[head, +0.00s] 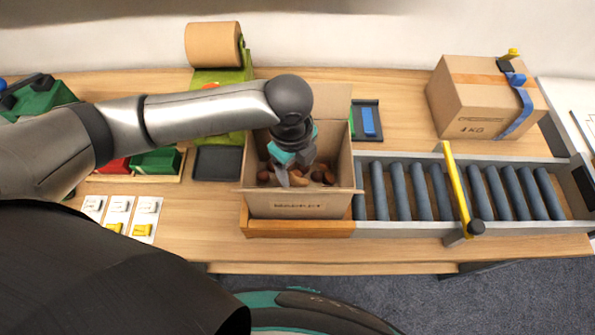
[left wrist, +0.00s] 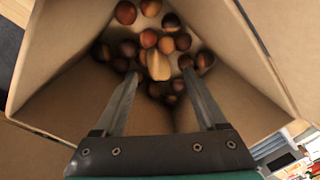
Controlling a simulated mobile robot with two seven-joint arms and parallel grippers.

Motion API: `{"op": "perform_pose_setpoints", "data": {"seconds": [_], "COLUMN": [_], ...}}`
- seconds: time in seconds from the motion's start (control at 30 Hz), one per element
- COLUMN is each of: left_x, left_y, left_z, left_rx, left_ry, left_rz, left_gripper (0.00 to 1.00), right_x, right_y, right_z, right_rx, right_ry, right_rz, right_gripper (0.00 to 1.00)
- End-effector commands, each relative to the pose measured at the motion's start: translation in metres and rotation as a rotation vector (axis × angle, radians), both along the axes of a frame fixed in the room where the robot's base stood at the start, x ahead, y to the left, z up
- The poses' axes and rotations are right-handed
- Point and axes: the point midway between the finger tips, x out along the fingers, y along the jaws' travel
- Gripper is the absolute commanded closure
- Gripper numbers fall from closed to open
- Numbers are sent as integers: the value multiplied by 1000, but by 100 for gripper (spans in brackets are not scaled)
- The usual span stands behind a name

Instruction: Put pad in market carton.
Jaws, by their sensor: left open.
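The market carton (head: 288,206) stands open at the middle of the table, with its label facing me. My left gripper (head: 290,178) reaches down into it from above. In the left wrist view the gripper (left wrist: 162,76) is open, its two fingers apart and pointing at the carton floor. A small tan piece (left wrist: 158,65), which looks like the pad, lies among brown chestnuts (left wrist: 127,48) just beyond and between the fingertips. I see no finger closed on it. The carton's inner walls (left wrist: 75,95) surround the fingers. My right gripper is not in view.
A roller conveyor (head: 400,190) with a yellow bar (head: 456,188) runs right of the carton. A taped box (head: 478,97) stands behind it. A brown paper roll (head: 213,44) is at the back. Cards (head: 118,210) lie at left. The front table strip is clear.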

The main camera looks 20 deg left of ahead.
Motion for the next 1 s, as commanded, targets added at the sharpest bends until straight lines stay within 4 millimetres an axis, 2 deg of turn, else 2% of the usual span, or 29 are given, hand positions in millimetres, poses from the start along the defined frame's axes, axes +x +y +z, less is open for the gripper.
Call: {"op": "perform_pose_setpoints", "data": {"seconds": [0.03,0.1,0.3,0.47,0.8,0.87,1.0], "left_x": [0,-1,-3,-5,-5,-5,-5], "left_y": [1,1,2,3,3,3,3], "left_z": [15,30,60,70,71,75,97], "left_rx": [0,-1,-1,1,0,0,0], "left_ry": [-5,-4,-2,0,1,1,0], "left_rz": [-2,-1,0,1,1,1,0], "left_gripper": [27,27,27,27,27,27,27], "right_x": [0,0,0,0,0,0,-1], "right_y": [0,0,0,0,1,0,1], "right_z": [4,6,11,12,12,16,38], "right_rx": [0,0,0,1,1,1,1], "right_ry": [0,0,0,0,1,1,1], "right_rz": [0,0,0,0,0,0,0], "right_gripper": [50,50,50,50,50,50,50]}}
